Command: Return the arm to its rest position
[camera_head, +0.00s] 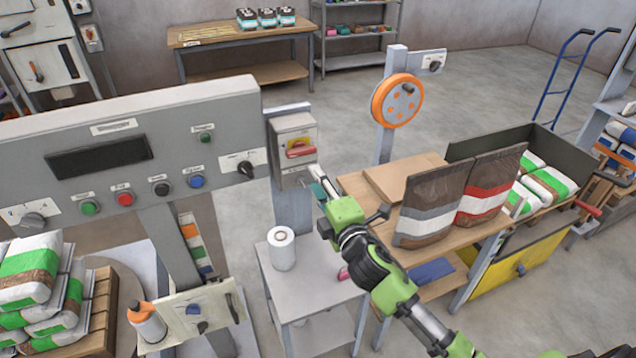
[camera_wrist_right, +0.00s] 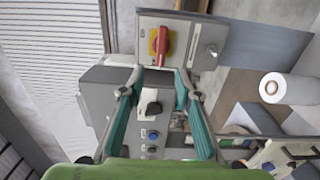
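My right arm reaches in from the lower right in the head view. Its gripper (camera_head: 317,184) is in front of and just below a grey switch box (camera_head: 280,130) with a red handle (camera_head: 300,152) on a yellow plate. In the right wrist view the two teal fingers of my right gripper (camera_wrist_right: 158,82) are spread apart with nothing held between them. The red handle (camera_wrist_right: 162,45) shows beyond the fingertips, clear of both; the exact gap cannot be told. My left gripper does not show in either view.
A control panel (camera_head: 225,110) with several buttons stands left of the switch box. A small table (camera_head: 320,272) with a white roll (camera_head: 282,248) is below my right gripper. A wooden bench (camera_head: 375,210) with two filled bags (camera_head: 430,205) stands beside my right arm.

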